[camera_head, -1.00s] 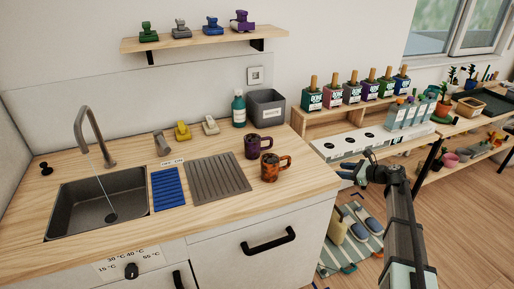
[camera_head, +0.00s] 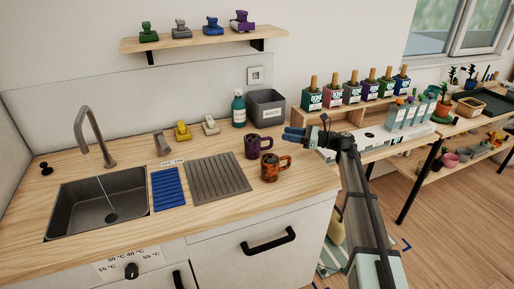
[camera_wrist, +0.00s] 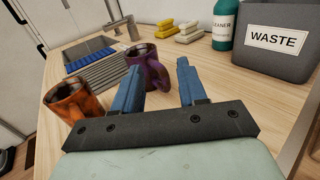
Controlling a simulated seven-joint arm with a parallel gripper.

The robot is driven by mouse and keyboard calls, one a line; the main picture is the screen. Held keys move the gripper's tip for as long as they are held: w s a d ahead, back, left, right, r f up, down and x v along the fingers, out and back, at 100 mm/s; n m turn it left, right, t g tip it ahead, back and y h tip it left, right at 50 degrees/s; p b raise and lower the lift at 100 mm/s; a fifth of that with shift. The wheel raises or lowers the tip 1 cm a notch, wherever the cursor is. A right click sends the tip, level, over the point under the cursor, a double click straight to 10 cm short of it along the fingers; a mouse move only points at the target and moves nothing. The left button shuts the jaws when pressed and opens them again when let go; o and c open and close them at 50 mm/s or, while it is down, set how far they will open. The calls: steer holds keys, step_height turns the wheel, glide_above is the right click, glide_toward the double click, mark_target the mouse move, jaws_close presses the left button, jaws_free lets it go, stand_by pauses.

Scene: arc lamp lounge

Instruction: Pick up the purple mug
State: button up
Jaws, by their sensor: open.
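The purple mug (camera_head: 252,147) stands upright on the wooden counter, right of the ribbed drain tray (camera_head: 217,179), with its handle to the right. It also shows in the wrist view (camera_wrist: 149,66), just beyond my left finger, which covers a little of it. My gripper (camera_head: 292,134) is to the right of the mug with its blue fingers pointing toward it. In the wrist view the fingers (camera_wrist: 157,82) are apart, with nothing held between them.
An orange-brown mug (camera_head: 271,168) stands close in front of the purple mug. Behind are a waste bin (camera_head: 265,108) and a teal cleaner bottle (camera_head: 239,110). The sink (camera_head: 98,196) is at the left. Bare counter lies between the mugs and bin.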

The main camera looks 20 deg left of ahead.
glide_toward(271, 146)
steer(key=a+r, duration=0.1)
steer(key=a, duration=0.1)
steer(key=shift+w+a+r, duration=0.2)
steer(key=shift+a+r, duration=0.15)
steer(key=shift+a+f, duration=0.1)
steer(key=shift+f, duration=0.3)
steer(key=shift+s+a+r, duration=0.1)
steer(key=shift+s+a, duration=0.15)
steer(key=shift+a, duration=1.55)
steer(key=shift+s+a, duration=0.2)
steer(key=shift+a, duration=1.6)
jaws_close()
